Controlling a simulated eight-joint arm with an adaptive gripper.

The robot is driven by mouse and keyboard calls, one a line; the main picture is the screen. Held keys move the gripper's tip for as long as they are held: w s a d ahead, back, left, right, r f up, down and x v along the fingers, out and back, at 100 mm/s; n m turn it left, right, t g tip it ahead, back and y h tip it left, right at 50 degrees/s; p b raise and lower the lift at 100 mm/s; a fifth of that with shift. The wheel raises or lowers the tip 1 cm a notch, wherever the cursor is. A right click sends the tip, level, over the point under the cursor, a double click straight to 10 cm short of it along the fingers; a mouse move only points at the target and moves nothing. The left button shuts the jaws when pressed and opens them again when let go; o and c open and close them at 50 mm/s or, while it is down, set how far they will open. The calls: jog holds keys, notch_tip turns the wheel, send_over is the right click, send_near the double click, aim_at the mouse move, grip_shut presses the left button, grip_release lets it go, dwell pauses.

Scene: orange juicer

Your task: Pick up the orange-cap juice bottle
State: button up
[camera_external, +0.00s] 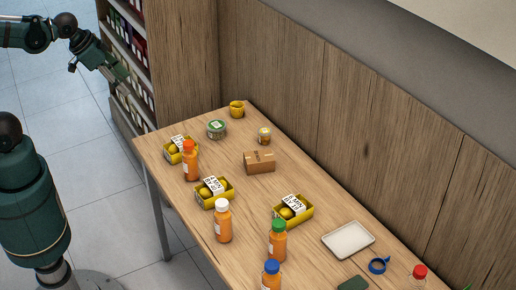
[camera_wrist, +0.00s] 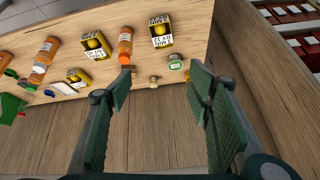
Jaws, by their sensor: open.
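The orange-cap juice bottle (camera_external: 190,163) stands upright near the left edge of the wooden table, beside a yellow fruit box (camera_external: 176,155). In the wrist view the bottle (camera_wrist: 125,42) shows at upper middle, beyond the left fingertip, with its orange cap towards me. My gripper (camera_external: 121,73) is in the air at upper left in the external view, in front of the shelf and well apart from the bottle. In the wrist view my gripper (camera_wrist: 158,82) has its two green fingers wide apart, with nothing held between them.
White-cap (camera_external: 223,222), green-cap (camera_external: 278,241), blue-cap (camera_external: 271,277) and red-cap (camera_external: 419,278) bottles stand farther along the table. A green-lidded tin (camera_external: 217,129), a cardboard box (camera_external: 259,162) and a white tray (camera_external: 348,239) are also there. A wooden wall (camera_external: 290,110) borders the table's right side.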

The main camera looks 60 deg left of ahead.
aim_at(187, 142)
jog(key=w+d+f+m+g, duration=0.2)
jog(key=w+d+f+m, duration=0.2)
jog(key=f, duration=0.4)
jog(key=w+d+f+m+g+b, duration=0.1)
jog(key=w+d+f+m+g, duration=0.1)
jog(key=w+d+f+m, duration=0.2)
jog(key=w+d+f+m+g+b, duration=0.1)
jog(key=w+d+f+m+g, duration=0.1)
jog(key=w+d+f+m, duration=0.3)
jog(key=shift+w+f+m, duration=0.25)
jog(key=shift+w+f, duration=0.35)
jog(key=shift+f, duration=0.65)
jog(key=shift+w+f+m, duration=0.2)
jog(key=shift+w+f, duration=0.45)
jog(key=shift+f, duration=0.65)
jog(key=shift+w+f+m, duration=0.25)
jog(key=shift+w+f, duration=0.35)
jog(key=shift+f, duration=0.65)
jog(key=shift+w+d+f+m, duration=0.1)
jog(key=shift+d+f+m, duration=0.25)
jog(key=shift+f, duration=0.5)
jog(key=shift+f, duration=0.15)
jog(key=shift+f+b, duration=0.3)
jog(key=shift+f, duration=0.85)
jog(key=shift+f, duration=0.15)
jog(key=shift+f+b, duration=0.55)
jog(key=shift+f, duration=1.9)
jog(key=shift+c, duration=0.5)
jog(key=c, duration=1.1)
